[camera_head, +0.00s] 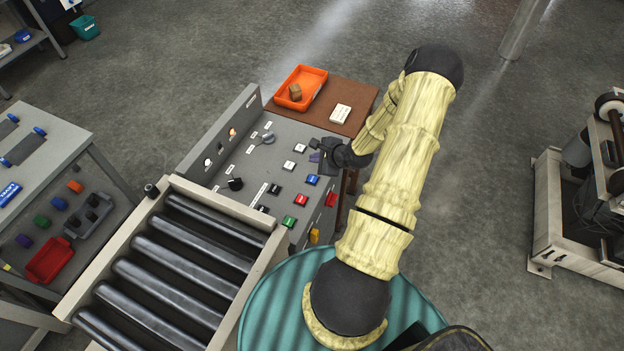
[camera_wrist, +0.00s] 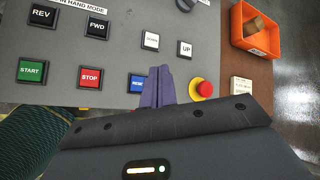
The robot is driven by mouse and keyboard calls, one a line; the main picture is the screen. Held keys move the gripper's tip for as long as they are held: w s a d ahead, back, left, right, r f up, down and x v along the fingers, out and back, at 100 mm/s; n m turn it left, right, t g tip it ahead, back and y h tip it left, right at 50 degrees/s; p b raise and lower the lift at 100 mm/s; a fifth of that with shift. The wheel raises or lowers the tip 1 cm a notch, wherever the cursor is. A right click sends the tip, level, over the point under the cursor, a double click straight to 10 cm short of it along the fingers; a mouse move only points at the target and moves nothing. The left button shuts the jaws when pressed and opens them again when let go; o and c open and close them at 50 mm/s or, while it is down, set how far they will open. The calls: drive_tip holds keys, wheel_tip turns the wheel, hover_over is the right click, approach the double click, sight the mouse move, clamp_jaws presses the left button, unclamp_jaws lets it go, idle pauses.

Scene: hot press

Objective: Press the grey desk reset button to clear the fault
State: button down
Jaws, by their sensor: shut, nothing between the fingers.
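The grey control desk (camera_head: 262,158) carries several square buttons. A blue button (camera_head: 311,180) sits in the front row; in the wrist view this blue button (camera_wrist: 137,83) has white lettering, small and partly covered, possibly RESET. My gripper (camera_head: 314,157) has purple fingers, closed together and empty. In the wrist view the gripper tips (camera_wrist: 165,72) are just right of the blue button, overlapping its right side in the picture; I cannot tell the height gap or any contact. A red stop button (camera_wrist: 90,78) and green start button (camera_wrist: 31,71) lie to its left.
A red mushroom button on a yellow base (camera_wrist: 203,89) is close right of my fingers. White buttons (camera_wrist: 150,41) lie beyond them. An orange tray (camera_head: 312,83) and white box (camera_head: 340,113) stand on a brown surface. A roller conveyor (camera_head: 180,255) adjoins the desk.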

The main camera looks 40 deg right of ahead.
drive_tip(key=b, duration=0.5)
hover_over(315, 180)
wheel_tip(315, 180, down, 6)
drive_tip(key=shift+s+r, duration=0.1)
drive_tip(key=shift+r, duration=0.1)
drive_tip(key=shift+f+b, duration=0.75)
drive_tip(key=shift+f, duration=0.4)
drive_tip(key=shift+f, duration=0.2)
idle(0.5)
drive_tip(key=shift+f, duration=0.25)
drive_tip(key=shift+f, duration=0.35)
idle(0.8)
drive_tip(key=shift+r+p, duration=0.7)
drive_tip(key=shift+r, duration=0.1)
